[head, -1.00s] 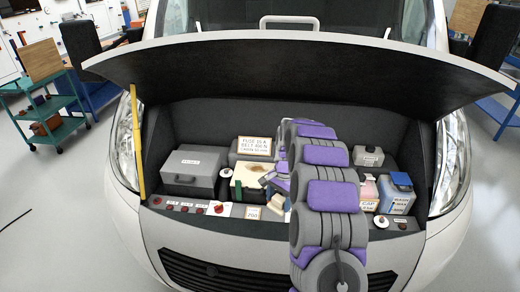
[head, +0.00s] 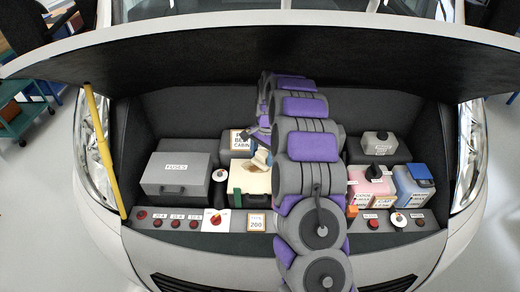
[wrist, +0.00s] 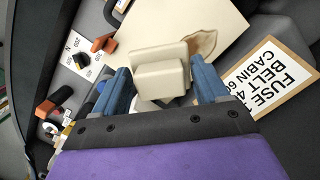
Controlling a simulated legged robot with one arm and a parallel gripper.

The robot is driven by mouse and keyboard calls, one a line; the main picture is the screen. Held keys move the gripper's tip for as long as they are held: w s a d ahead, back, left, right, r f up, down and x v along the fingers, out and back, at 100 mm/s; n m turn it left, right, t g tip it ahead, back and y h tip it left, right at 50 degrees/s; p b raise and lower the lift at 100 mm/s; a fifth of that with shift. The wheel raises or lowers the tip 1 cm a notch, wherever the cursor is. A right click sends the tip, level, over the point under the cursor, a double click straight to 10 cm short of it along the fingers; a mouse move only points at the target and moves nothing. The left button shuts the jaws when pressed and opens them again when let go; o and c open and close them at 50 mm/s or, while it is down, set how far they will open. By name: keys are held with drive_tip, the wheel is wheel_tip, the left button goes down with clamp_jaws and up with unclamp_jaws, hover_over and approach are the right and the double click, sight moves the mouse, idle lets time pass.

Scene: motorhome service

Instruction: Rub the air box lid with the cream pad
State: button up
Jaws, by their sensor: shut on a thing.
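The air box lid (head: 243,184) is a flat cream panel in the engine bay, left of my arm in the head view. In the wrist view the lid (wrist: 160,22) fills the top middle and bears a brown stain (wrist: 201,44). The cream pad (wrist: 158,78), a block with a raised grip, sits between the blue fingers of my gripper (wrist: 163,86), which is shut on it. In the head view the pad (head: 261,158) is over the lid, beside my arm. I cannot tell whether it touches the lid. My arm hides the lid's right part.
A grey FUSES box (head: 178,174) stands at the left. A lettered card (wrist: 272,80) lies beside the lid. Bottles (head: 413,185) stand at the right. Knobs, including a red one (head: 215,219), line the front panel. A yellow prop (head: 103,150) holds up the bonnet (head: 200,65).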

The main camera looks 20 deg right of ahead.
drive_tip(key=shift+s+f, duration=0.2)
drive_tip(key=shift+f, duration=0.3)
drive_tip(key=shift+w+f+b, duration=0.1)
drive_tip(key=shift+f+b, duration=0.8)
drive_tip(key=shift+f, duration=1.5)
drive_tip(key=shift+f, duration=0.9)
